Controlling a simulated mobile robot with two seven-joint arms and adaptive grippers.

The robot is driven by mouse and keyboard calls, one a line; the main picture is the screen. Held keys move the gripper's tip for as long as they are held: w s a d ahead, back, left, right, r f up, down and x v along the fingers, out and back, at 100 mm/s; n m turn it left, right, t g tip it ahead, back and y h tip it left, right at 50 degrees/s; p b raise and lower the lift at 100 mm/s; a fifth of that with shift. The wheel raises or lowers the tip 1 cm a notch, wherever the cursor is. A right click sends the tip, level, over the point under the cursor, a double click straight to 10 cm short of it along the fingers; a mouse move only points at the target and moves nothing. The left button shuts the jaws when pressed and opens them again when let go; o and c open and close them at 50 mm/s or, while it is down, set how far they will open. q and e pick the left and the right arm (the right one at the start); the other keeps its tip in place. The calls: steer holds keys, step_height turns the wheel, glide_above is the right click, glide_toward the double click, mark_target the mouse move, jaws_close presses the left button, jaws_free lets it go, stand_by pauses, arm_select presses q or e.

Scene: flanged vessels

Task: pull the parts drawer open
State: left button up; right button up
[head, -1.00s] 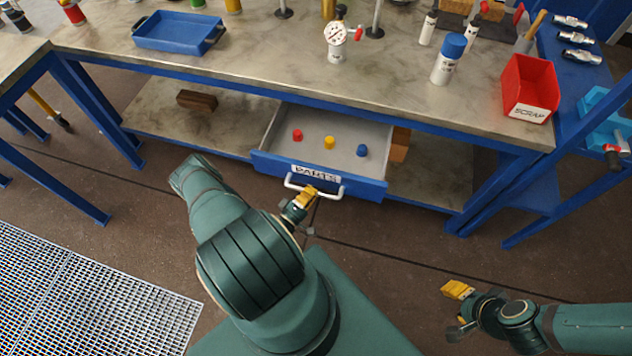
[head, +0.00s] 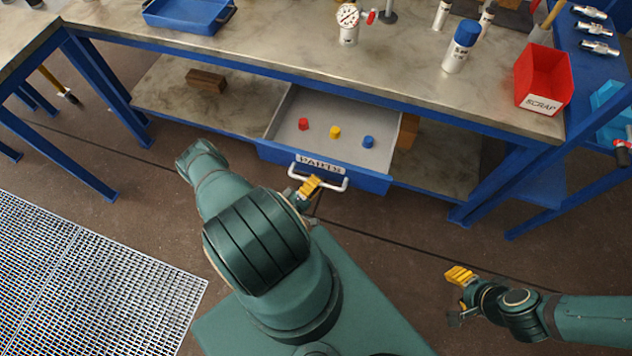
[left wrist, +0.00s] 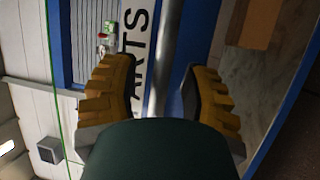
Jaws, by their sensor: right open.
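The parts drawer (head: 325,158) stands open, pulled out from under the bench, its blue front labelled PARTS. A red part (head: 303,124), a yellow part (head: 335,132) and a blue part (head: 368,142) lie apart inside. My left gripper (head: 313,184) is at the drawer's white bar handle (head: 336,187). My right gripper (head: 456,291) is open and empty over the floor at the lower right.
The bench top (head: 290,45) carries a blue tray (head: 188,14), a gauge (head: 348,22), a blue-capped bottle (head: 460,46) and a red SCRAP bin (head: 542,80). A brown block (head: 206,80) lies on the lower shelf. The floor in front of the drawer is clear beside my arm.

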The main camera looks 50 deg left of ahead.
arm_select(q)
steer(key=v, duration=1.2)
stand_by(0.4)
